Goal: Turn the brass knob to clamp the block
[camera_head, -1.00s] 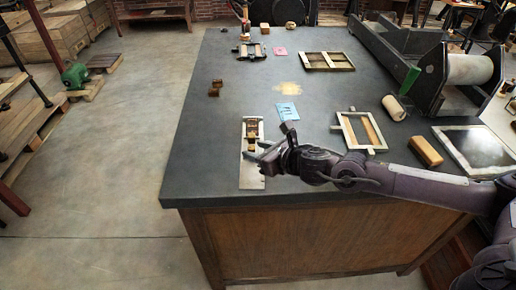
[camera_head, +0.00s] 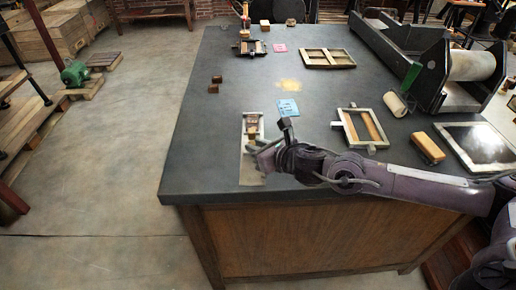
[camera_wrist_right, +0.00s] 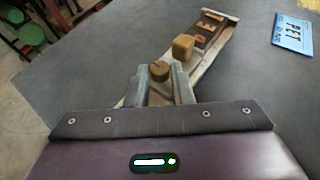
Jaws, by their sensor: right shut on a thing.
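The brass knob (camera_wrist_right: 160,69) is round with a dark slot mark in its top. It sits between the fingertips of my right gripper (camera_wrist_right: 159,84) in the right wrist view, and the gripper is shut on it. A tan block (camera_wrist_right: 184,46) lies just beyond the knob in a long pale metal tray (camera_wrist_right: 226,29). Beyond the block are several brown pieces (camera_wrist_right: 208,27) with raised letters. In the head view the tray (camera_head: 244,130) lies near the front edge of the table, and my right gripper (camera_head: 259,161) covers its near part and hides the knob. My left gripper is not in view.
A blue card (camera_head: 288,108) lies beyond and right of the tray. Two small brown blocks (camera_head: 215,85) are at the left.

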